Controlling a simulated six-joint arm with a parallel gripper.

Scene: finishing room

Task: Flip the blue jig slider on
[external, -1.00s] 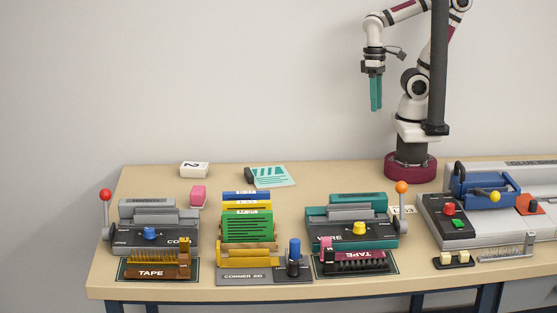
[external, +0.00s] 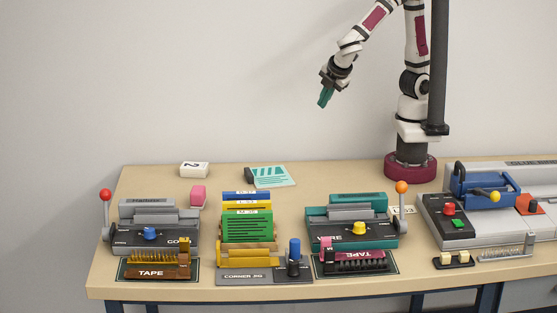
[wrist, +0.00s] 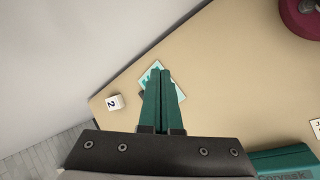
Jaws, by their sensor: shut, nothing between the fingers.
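The blue jig slider (external: 294,248) is a blue knob on a dark block at the right of the corner jig (external: 243,277), near the table's front edge. It stands upright; which way it is set I cannot tell. It does not show in the wrist view. My gripper (external: 322,103) is high above the table's back part, well above and behind the slider, tilted down to the left. Its teal fingers are together and empty, and they also show in the wrist view (wrist: 164,74).
Left of the jig stands a grey punch (external: 160,222) with a red-knobbed lever; right of it a teal one (external: 350,222) with an orange-knobbed lever. Green, yellow and blue cards (external: 247,225) stand behind the jig. A white numbered block (external: 194,170) and a teal card (external: 275,176) lie at the back.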

